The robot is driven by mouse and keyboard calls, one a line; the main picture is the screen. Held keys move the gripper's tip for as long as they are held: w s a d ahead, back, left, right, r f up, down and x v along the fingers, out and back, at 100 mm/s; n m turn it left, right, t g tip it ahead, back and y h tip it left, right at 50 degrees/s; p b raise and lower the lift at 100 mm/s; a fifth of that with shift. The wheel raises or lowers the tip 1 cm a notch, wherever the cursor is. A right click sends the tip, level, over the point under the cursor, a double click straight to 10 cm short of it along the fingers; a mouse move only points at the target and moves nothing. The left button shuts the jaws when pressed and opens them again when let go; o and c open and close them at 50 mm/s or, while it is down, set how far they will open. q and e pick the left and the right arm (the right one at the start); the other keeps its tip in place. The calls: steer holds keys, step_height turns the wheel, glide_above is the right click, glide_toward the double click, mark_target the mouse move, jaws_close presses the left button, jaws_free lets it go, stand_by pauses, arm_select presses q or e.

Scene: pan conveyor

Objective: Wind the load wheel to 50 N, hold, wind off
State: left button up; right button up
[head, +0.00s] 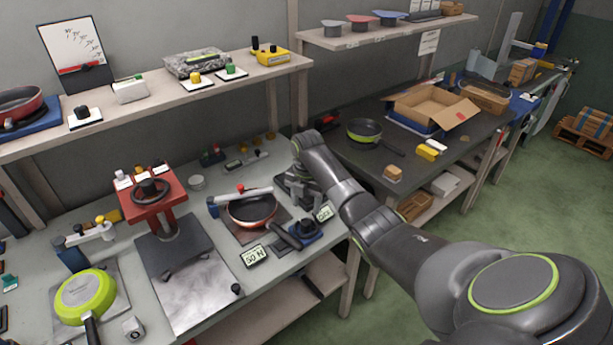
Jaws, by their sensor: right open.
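A blue unit with a small black wheel (305,227) stands at the front right of the bench, next to a small digital display (324,213). A second display (255,256) lies to its left; its digits are too small to read surely. A copper-coloured pan (252,209) sits in a fixture left of the unit, with a light bar across it. A red press (153,204) with a larger black handwheel (151,190) stands further left. My right gripper (303,198) is open, pointing down just above and behind the blue unit, apart from the wheel as far as shows. My left gripper is out of view.
A green pan (85,296) lies at the bench's front left. A shelf (150,105) with switches and small boxes runs above the bench. A dark table (400,165) with another pan (364,132) and an open carton (432,108) stands at the right, beyond my right arm.

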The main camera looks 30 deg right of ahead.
step_height(320, 180, up, 10)
steer(key=b, duration=0.1)
steer(key=shift+r, duration=0.2)
stand_by(0.4)
